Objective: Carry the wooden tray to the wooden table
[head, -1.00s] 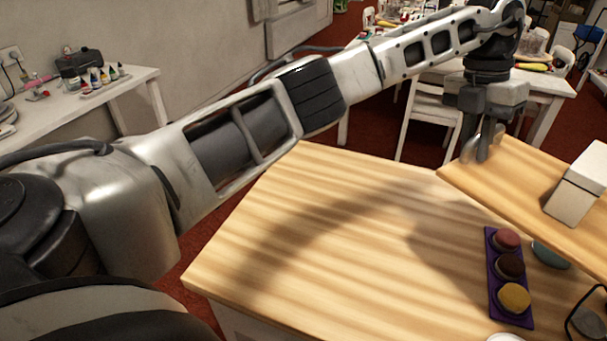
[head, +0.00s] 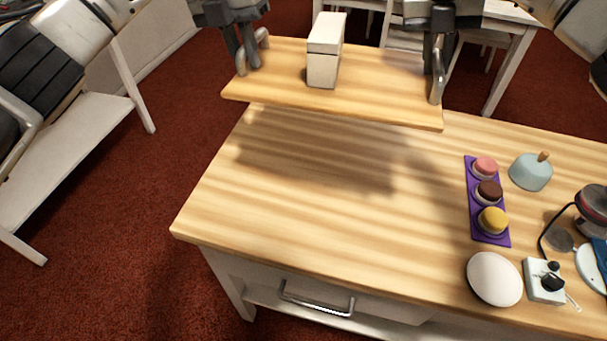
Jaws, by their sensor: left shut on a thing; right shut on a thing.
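The wooden tray (head: 375,92) is a flat light-wood board, held level above the far side of the wooden table (head: 290,215). Its shadow falls on the tabletop below it, so it looks apart from the table. A white box (head: 323,65) stands upright on the tray, left of its middle. My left gripper (head: 247,58) is shut on the tray's left end. My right gripper (head: 437,75) is shut on the tray's right end. The tray's far edge is partly hidden behind the box and grippers.
On the table's right side lie a purple strip (head: 473,208) with three round cakes, a blue bowl-like thing with a wooden knob (head: 530,172), a white disc (head: 494,279) and a small white device (head: 545,281). The table's left and middle are clear. A white side table (head: 75,150) stands left.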

